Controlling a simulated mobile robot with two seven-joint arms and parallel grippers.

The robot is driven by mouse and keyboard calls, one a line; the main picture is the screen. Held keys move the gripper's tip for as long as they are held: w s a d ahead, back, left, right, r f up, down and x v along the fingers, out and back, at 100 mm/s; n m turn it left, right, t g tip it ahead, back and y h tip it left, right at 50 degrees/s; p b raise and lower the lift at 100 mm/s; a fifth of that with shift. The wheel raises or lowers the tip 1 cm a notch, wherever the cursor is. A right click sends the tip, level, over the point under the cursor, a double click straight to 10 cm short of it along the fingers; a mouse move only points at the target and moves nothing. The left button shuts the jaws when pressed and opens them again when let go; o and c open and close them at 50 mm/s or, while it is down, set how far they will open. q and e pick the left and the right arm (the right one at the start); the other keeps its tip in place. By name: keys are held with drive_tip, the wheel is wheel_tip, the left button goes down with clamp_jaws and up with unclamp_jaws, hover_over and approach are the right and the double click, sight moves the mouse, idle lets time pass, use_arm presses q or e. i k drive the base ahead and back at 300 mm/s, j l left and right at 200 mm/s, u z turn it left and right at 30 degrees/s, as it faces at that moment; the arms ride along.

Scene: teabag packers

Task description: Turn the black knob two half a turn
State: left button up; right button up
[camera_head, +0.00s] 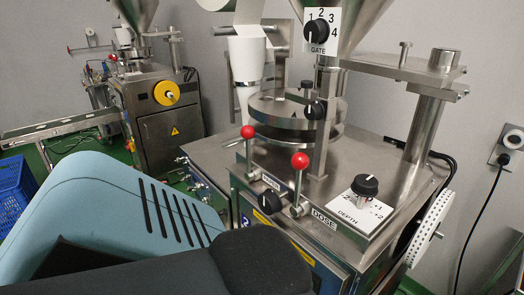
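Several black knobs are on the steel packing machine (205,152). The gate knob (317,32) is on a white plate marked 1 to 4 and "GATE", high on the hopper. A smaller black knob (315,110) is on the post below it. Another black knob (270,202) is low on the front, left of the "DOSE" label. The depth knob (365,185) stands on a white plate marked "DEPTH" at the right. No label shows which is knob two. Neither of my grippers is in view.
Two red-ball levers (300,160) (248,132) stand up near the dose label. A white perforated wheel (428,228) is on the machine's right side. A second machine with a yellow wheel (166,93) stands behind left. A blue crate (12,192) is at far left.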

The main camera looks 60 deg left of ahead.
sight(270, 202)
drive_tip(key=k+j, duration=0.2)
drive_tip(key=j, duration=0.2)
drive_tip(key=k+j, duration=0.2)
drive_tip(key=j, duration=0.15)
drive_tip(key=k+j+z, duration=0.1)
drive_tip(key=j, duration=0.3)
drive_tip(key=k, duration=0.1)
